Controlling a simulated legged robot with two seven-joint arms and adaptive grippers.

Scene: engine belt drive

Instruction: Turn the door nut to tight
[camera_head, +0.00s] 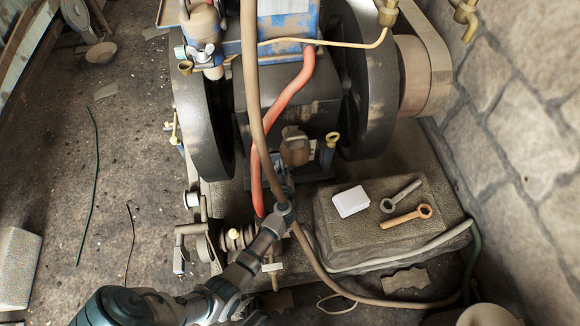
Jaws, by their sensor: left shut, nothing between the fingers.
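My left arm reaches in from the bottom left. Its gripper (286,192) is at the lower front of the engine (290,95), beside the red hose (290,100) and near the brown hose. The gripper is shut and holds nothing. I cannot tell for sure which fitting is the door nut. A small yellow ring-shaped fitting (332,139) and a rusty round part (295,148) sit just above the gripper. A silver wing-shaped fitting (203,53) is at the upper left of the engine. My right gripper is not in view.
Large dark flywheels (203,110) flank the engine. A stone wall (520,110) bounds the right. The floor at the left is mostly open.

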